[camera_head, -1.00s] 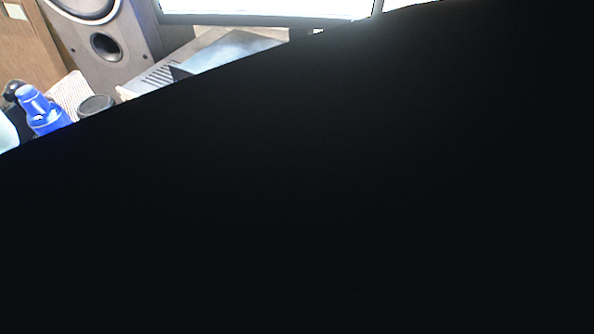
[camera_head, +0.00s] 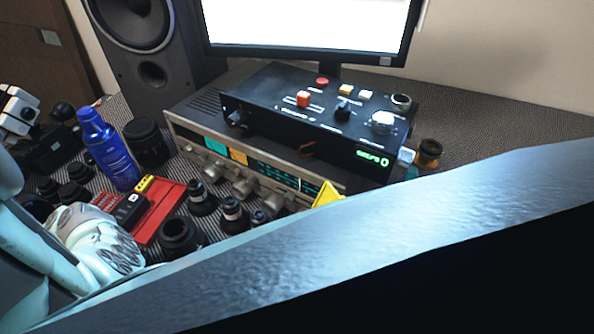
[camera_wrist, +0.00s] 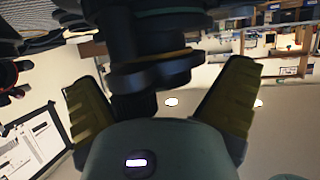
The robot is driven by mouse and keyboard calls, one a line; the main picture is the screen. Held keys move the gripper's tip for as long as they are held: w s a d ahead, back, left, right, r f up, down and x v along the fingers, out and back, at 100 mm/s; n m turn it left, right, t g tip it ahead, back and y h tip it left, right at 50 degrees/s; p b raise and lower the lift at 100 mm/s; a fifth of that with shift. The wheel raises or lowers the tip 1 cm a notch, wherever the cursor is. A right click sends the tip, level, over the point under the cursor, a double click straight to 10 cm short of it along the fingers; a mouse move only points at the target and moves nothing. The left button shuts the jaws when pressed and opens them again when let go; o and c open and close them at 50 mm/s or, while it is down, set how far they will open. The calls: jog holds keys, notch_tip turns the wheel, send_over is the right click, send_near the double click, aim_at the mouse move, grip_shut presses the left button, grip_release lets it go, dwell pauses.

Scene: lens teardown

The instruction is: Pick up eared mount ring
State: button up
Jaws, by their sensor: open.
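My gripper (camera_wrist: 160,78) is open in the wrist view, with a yellowish ridged finger on each side. A dark round stepped part (camera_wrist: 155,72) with a flat flange and a thin yellow line lies between and beyond the fingers. I cannot tell whether it is the eared mount ring or whether the fingers touch it. In the head view several black rings and lens parts lie on the striped surface, among them an open black ring (camera_head: 180,236) by the red tray. None clearly shows ears. The fingers are not clearly visible in the head view.
A blue bottle (camera_head: 107,150), red tray (camera_head: 158,218) and black lens barrel (camera_head: 148,143) stand at left. A control box (camera_head: 290,112) sits behind, below a monitor (camera_head: 305,25). A large dark slanted shape (camera_head: 400,265) hides the lower right. Pale parts of mine show lower left.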

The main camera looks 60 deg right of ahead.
jog(key=c, duration=1)
jog(key=shift+d+f, duration=0.1)
jog(key=shift+f, duration=0.1)
jog(key=c, duration=0.4)
